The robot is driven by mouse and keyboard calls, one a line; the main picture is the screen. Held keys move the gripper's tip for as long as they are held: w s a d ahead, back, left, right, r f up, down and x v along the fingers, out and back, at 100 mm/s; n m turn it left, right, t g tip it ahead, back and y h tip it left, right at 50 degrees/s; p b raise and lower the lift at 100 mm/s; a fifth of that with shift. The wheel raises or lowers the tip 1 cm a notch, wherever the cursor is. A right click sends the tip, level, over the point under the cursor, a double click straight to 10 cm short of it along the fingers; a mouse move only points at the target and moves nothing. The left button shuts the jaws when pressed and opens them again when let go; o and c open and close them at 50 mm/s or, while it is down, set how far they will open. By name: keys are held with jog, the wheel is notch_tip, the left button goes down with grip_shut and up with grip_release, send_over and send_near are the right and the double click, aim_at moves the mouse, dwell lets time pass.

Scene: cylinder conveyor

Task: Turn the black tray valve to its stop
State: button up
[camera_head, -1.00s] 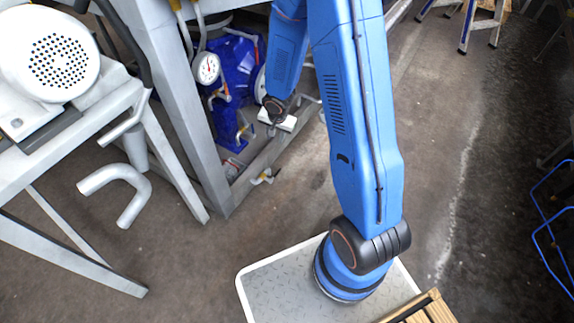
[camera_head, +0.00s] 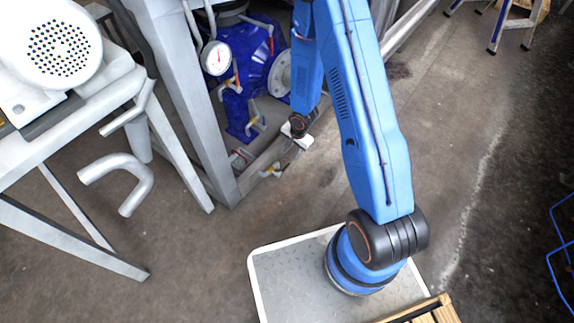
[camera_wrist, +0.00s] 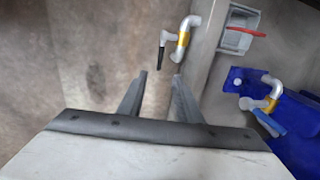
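The black-handled valve (camera_wrist: 163,54) is in the upper middle of the wrist view, on a white pipe elbow with a yellow band. Its black handle points down in that picture, towards my gripper. My gripper (camera_wrist: 160,75) is open, with its two dark fingertips just short of the handle's end and nothing seen between them. In the head view my gripper (camera_head: 303,140) is low by the grey frame, a little above and right of a small valve fitting (camera_head: 270,171). The handle is too small to make out there.
A red-handled valve on a grey box (camera_wrist: 240,32) and a blue-handled valve (camera_wrist: 266,118) on a blue tank lie to the right in the wrist view. The grey frame leg (camera_head: 190,100), pressure gauge (camera_head: 216,58) and blue pump (camera_head: 245,70) are close. Open floor lies below.

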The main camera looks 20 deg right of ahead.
aim_at(286, 167)
jog(key=f, duration=0.4)
jog(key=w+a+f, duration=0.1)
jog(key=f, duration=0.4)
jog(key=w+f, duration=0.1)
jog(key=f, duration=0.3)
jog(key=shift+w+a+f, duration=0.1)
jog(key=shift+a+f, duration=0.2)
jog(key=shift+f, duration=0.05)
grip_shut()
